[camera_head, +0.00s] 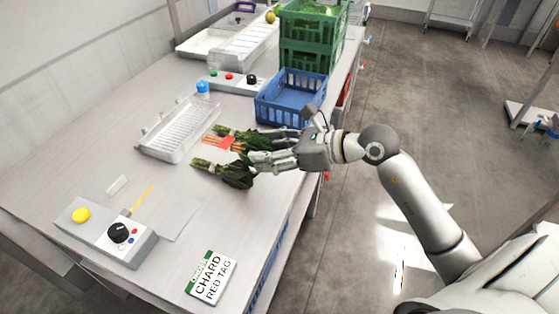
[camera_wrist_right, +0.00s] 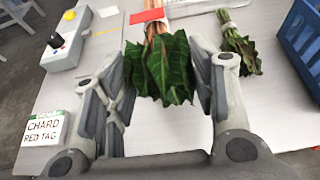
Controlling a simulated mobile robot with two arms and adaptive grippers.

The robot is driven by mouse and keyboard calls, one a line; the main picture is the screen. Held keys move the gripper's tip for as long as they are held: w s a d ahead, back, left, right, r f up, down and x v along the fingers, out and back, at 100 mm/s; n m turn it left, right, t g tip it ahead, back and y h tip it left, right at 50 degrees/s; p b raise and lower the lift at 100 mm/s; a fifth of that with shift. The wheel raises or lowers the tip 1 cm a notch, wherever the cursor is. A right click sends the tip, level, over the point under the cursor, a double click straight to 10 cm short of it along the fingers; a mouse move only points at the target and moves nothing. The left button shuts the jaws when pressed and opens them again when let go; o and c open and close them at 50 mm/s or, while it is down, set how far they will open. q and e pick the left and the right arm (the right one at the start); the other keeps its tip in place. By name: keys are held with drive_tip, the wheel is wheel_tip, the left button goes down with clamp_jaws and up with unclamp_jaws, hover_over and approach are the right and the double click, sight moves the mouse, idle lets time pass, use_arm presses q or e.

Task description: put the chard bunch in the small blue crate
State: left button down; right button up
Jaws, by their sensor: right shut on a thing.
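The chard bunch (camera_head: 229,143), with orange-pink stems, dark green leaves and a red tag, is at the table's middle. In the right wrist view its leaves (camera_wrist_right: 165,65) are between my fingers. My right gripper (camera_head: 262,148) is shut on it; it also shows in the right wrist view (camera_wrist_right: 160,85). I cannot tell whether the bunch is clear of the tabletop. The small blue crate (camera_head: 285,108) stands just beyond my gripper, its visible inside empty. My left gripper is not in view.
A green-stemmed bunch (camera_head: 234,174) lies on the near side of my fingers. A control box (camera_head: 105,232) and "CHARD RED TAG" card (camera_head: 211,277) are in front.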

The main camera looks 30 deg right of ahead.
hover_over(281, 174)
drive_tip(key=f, duration=0.5)
drive_tip(key=shift+s+a, duration=0.3)
drive_tip(key=shift+a, duration=0.1)
drive_tip(key=shift+w+d+f, duration=0.2)
drive_tip(key=shift+d+f, duration=0.1)
drive_tip(key=shift+f, duration=0.1)
wheel_tip(281, 174, down, 3)
drive_tip(key=shift+w+d+r+p, duration=0.1)
drive_tip(key=shift+p, duration=0.25)
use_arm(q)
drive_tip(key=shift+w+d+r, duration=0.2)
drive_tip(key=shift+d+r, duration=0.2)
use_arm(e)
drive_tip(key=shift+f, duration=0.25)
drive_tip(key=shift+f, duration=0.2)
drive_tip(key=o, duration=1)
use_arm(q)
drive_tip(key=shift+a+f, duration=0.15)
use_arm(e)
drive_tip(key=shift+o, duration=0.2)
drive_tip(key=shift+r, duration=0.1)
